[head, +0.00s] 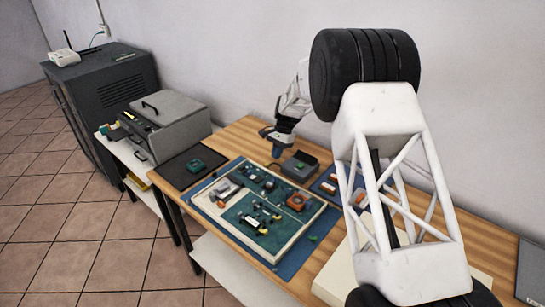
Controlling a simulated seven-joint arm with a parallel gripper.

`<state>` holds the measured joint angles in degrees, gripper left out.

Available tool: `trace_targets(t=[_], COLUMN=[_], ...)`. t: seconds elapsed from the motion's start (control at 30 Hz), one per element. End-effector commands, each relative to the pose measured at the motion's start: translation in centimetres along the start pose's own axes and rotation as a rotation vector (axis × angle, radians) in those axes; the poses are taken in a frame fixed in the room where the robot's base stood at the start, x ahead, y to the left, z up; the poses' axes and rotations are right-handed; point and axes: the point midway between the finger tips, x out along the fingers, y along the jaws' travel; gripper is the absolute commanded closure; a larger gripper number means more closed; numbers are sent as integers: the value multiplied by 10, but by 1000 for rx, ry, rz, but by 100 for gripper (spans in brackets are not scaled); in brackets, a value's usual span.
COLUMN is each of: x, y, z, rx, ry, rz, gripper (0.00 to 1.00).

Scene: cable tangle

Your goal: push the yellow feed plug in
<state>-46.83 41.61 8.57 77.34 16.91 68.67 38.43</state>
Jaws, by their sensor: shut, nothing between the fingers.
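A framed board with green panels (240,240) lies on a blue mat on the wooden table, with several small parts on it. Small black, white and yellowish parts (257,222) sit near the board's middle. The yellow feed plug may be among them, but they are too small to tell, and I cannot see whether any plug is seated. My gripper (277,151) is shut and empty.
A grey box (300,166) stands behind the board. A blue tray (325,183) with orange and white parts is right of it. A dark tray (178,171) holds a green item at left. My large white arm link covers the table's right side.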

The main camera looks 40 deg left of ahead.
Motion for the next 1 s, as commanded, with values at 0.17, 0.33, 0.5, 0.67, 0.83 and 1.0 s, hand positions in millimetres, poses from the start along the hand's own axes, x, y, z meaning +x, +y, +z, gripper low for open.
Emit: trace_targets(t=[0.17, 0.33, 0.5, 0.67, 0.83, 1.0], x=[-30, -60, -83, -97, -102, -102], y=[0, 0, 0, 0, 0, 0], z=[-4, -3, -3, -3, -3, -3], rx=[-1, -2, -1, -1, 0, 0], ry=[3, 3, 2, 1, 1, 1], rz=[-2, -2, -1, -1, 0, 0], gripper=[100, 100, 100, 100, 100, 100])
